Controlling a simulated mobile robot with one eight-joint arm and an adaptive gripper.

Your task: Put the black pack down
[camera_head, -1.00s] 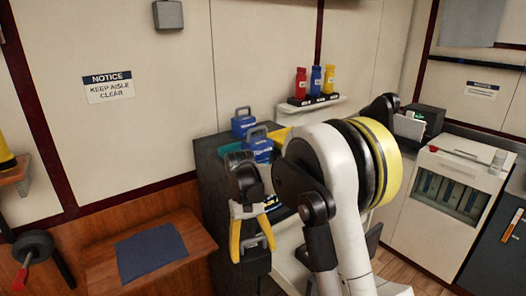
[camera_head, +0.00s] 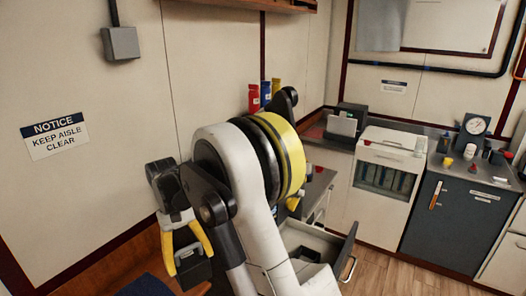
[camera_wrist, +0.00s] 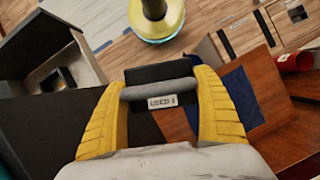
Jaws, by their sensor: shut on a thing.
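The black pack (camera_wrist: 150,74) has a grey handle and a small white label. My gripper (camera_wrist: 163,86) is shut on it, with one yellow finger at each side of the handle. In the head view my gripper (camera_head: 190,260) hangs at the lower left with the black pack (camera_head: 195,268) between its fingers. The pack appears held in the air near the wooden bench. The wrist view shows a dark blue mat (camera_wrist: 241,92) on the wooden bench (camera_wrist: 262,72), right of the pack. Only a corner of the mat (camera_head: 148,287) shows in the head view.
An open drawer (camera_head: 345,262) juts out right of my arm; it also shows in the wrist view (camera_wrist: 88,62). Red, blue and yellow bottles (camera_head: 265,93) stand behind my arm. A white cabinet (camera_head: 385,205) and a dark cabinet (camera_head: 445,225) line the right.

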